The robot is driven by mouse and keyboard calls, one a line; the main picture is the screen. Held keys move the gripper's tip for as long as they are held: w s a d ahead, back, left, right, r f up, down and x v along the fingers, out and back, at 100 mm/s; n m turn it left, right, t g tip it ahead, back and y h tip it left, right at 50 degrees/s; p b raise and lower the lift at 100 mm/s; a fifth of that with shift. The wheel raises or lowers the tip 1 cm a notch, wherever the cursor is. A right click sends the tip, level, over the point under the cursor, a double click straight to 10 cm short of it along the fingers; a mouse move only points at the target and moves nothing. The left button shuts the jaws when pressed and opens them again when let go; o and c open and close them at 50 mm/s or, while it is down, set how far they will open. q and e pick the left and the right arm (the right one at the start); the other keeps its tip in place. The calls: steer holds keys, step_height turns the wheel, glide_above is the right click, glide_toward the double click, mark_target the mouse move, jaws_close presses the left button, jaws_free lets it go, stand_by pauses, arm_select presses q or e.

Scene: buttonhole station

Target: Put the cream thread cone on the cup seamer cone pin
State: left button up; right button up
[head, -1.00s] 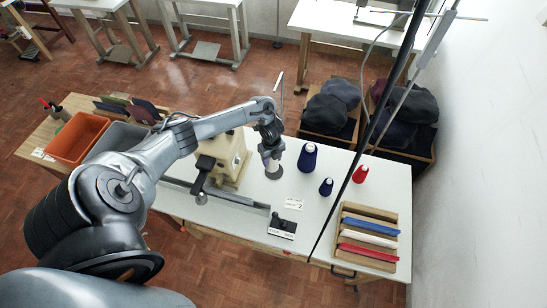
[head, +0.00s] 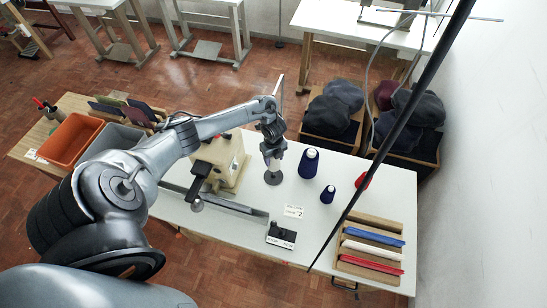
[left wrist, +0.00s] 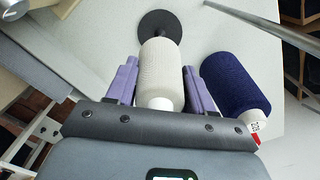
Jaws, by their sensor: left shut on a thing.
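The cream thread cone (left wrist: 160,72) lies between the purple fingers of my left gripper (left wrist: 161,85), which is shut on it. In the left wrist view, a dark round base (left wrist: 160,22) lies just beyond the cone's far end. In the head view my left gripper (head: 272,150) is above the table, and the dark round base (head: 273,178) shows below it. The cone is mostly hidden by the gripper there. I cannot tell whether the cone touches the pin. The beige machine (head: 222,158) stands just left. My right gripper is not in view.
A large navy cone (head: 309,164) stands close to the right of my gripper, with a smaller navy cone (head: 328,194) and a red cone (head: 362,180) beyond. A ribbon rack (head: 370,245) sits at the front right. A dark rod (head: 390,135) crosses the view.

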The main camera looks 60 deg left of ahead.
arm_select(q)
steer(key=shift+f+b, duration=2.65)
steer(key=shift+f, duration=0.2)
steer(key=shift+f+b, duration=0.8)
steer(key=shift+f, duration=0.45)
steer(key=shift+f+b, duration=0.35)
steer(key=shift+f, duration=0.15)
steer(key=o, duration=1.2)
steer(key=shift+c, duration=0.2)
steer(key=shift+r, duration=0.15)
step_height(320, 180, up, 11)
steer(key=p, duration=0.3)
steer(key=shift+f, duration=0.2)
